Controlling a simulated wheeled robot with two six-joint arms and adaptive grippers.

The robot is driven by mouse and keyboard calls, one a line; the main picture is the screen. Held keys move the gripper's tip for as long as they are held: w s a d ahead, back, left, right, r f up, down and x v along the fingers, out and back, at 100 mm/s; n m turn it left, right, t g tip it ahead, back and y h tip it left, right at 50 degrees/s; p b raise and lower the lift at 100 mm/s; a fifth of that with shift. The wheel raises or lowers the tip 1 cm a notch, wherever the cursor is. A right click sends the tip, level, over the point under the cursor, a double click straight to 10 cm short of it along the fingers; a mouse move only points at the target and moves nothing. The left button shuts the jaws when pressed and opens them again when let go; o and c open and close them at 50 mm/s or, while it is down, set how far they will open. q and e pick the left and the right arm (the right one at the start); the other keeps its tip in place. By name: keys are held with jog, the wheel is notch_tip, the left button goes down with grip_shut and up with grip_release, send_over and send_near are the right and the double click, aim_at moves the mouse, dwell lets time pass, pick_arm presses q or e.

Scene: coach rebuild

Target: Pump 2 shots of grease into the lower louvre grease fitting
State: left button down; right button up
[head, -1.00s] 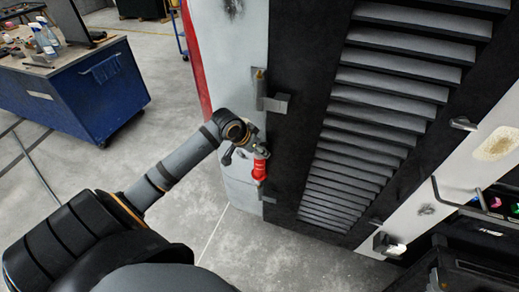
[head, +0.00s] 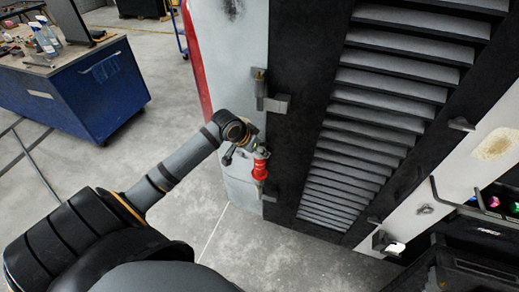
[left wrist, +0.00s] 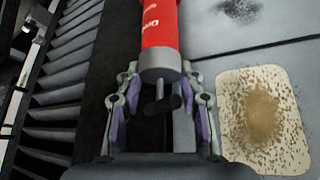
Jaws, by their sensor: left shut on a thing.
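The red grease gun (head: 260,172) hangs roughly upright in the head view, in front of the left edge of the dark louvre panel (head: 300,160). My left gripper (head: 256,152) is shut on its upper end. In the left wrist view, the red barrel (left wrist: 160,22) with its grey end cap points away from my left gripper (left wrist: 160,110), whose fingers sit either side of a small dark T-shaped handle. The lower louvre grease fitting cannot be made out; the gun's far end is close to a bracket low on the panel edge. My right gripper is not in view.
A hinge-like bracket (head: 268,98) juts out above the gun. Louvre slats (head: 375,125) fill the panel to the right. A blue workbench (head: 95,95) with bottles stands at the far left. Grey floor (head: 215,260) is clear below. A worn patch (left wrist: 265,120) shows beside the gripper.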

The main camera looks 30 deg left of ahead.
pick_arm(q)
jog(key=shift+s+f+b, duration=0.1)
jog(key=shift+f+b, duration=0.3)
jog(key=shift+f, duration=0.45)
dwell(0.3)
jog(key=shift+r, duration=0.15)
jog(key=shift+r+p, duration=0.75)
jog(key=shift+p, duration=0.4)
jog(key=shift+r+p, duration=0.1)
jog(key=shift+p, duration=0.65)
dwell(0.7)
jog(key=shift+f+b, duration=0.45)
jog(key=shift+f, duration=0.55)
dwell(1.0)
jog(key=shift+d+r, duration=0.1)
jog(key=shift+r, duration=0.1)
jog(key=shift+r+p, duration=0.7)
jog(key=shift+p, duration=0.4)
